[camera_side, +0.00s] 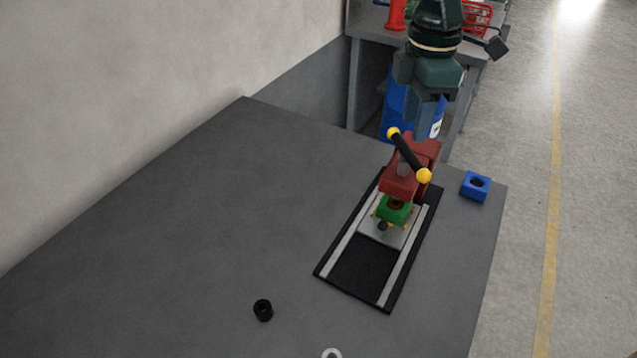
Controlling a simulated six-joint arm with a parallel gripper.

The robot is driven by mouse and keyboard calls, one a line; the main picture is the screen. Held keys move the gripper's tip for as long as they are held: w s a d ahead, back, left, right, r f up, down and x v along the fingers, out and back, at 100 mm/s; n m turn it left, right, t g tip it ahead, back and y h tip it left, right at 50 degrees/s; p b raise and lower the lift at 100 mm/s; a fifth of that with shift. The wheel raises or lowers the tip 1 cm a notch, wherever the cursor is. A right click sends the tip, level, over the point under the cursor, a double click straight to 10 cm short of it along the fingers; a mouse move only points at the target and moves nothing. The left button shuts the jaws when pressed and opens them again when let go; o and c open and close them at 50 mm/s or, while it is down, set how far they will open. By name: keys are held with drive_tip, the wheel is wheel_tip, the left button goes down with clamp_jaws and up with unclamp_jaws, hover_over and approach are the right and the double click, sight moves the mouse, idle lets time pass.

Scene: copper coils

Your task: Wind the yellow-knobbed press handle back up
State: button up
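The press (397,184) is dark red and stands at the far end of a black base with two silver rails (402,262). Its handle (408,155) is a black bar with a yellow knob (393,133) at the upper left end and another yellow knob (424,175) at the lower right end. A green block (394,211) sits beneath the press head on a silver plate; a brownish part shows at its top, partly hidden. My gripper (428,118) hangs above and behind the handle in the picture, seemingly apart from it. Its fingertips are hard to make out.
A blue block with a round hole (475,187) lies right of the press near the table edge. A small black ring (263,310) lies at the front left. The grey table (190,220) is clear on the left. A bench with red items (397,14) stands behind.

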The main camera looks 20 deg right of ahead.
sight(408, 149)
drive_tip(key=m, duration=0.4)
drive_tip(key=shift+f, duration=0.1)
drive_tip(key=m, duration=0.4)
drive_tip(key=shift+f, duration=0.1)
drive_tip(key=m, duration=0.4)
drive_tip(key=shift+f, duration=0.15)
drive_tip(key=m, duration=0.4)
drive_tip(key=shift+f, duration=0.1)
drive_tip(key=shift+f, duration=0.1)
drive_tip(key=shift+f, duration=0.6)
drive_tip(key=shift+f, duration=0.45)
drive_tip(key=shift+f, duration=1.3)
